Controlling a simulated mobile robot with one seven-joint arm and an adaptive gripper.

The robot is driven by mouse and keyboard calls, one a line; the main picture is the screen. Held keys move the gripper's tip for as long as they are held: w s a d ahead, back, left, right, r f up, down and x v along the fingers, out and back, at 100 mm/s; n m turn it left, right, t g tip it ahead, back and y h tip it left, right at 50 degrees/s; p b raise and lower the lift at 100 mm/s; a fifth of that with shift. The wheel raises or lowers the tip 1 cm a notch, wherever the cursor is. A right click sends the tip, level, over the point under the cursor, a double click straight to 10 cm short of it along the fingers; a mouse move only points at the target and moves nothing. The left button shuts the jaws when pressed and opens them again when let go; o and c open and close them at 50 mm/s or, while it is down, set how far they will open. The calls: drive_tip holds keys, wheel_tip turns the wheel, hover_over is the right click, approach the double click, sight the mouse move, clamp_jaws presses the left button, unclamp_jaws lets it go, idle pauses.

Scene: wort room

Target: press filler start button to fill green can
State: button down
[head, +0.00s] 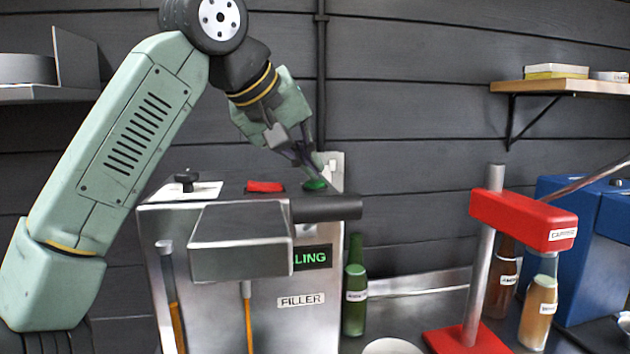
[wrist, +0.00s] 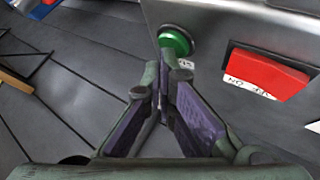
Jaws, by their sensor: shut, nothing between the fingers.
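The filler (head: 318,325) is a grey metal machine with a "FILLER" label. On its top are a green round button (head: 315,185) and a red switch (head: 265,187). My gripper (head: 309,172) is shut and empty, with its tips right at the green button. In the wrist view the tips (wrist: 168,78) are just below the green button (wrist: 177,38), and the red switch (wrist: 268,74) is to the right. I cannot tell whether the tips touch the button. A lit green display (head: 312,257) shows "LING", its left part hidden. I cannot make out a green can.
A green bottle (head: 355,300) stands right of the filler. A red capper (head: 525,217) on a post stands farther right, with brown bottles (head: 540,305) beside it and a blue machine (head: 580,250) behind. A wooden shelf (head: 570,86) is on the wall at upper right.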

sight(310, 181)
idle(0.4)
drive_tip(key=shift+r+p, duration=0.8)
drive_tip(key=shift+p, duration=0.1)
drive_tip(key=shift+r, duration=2.45)
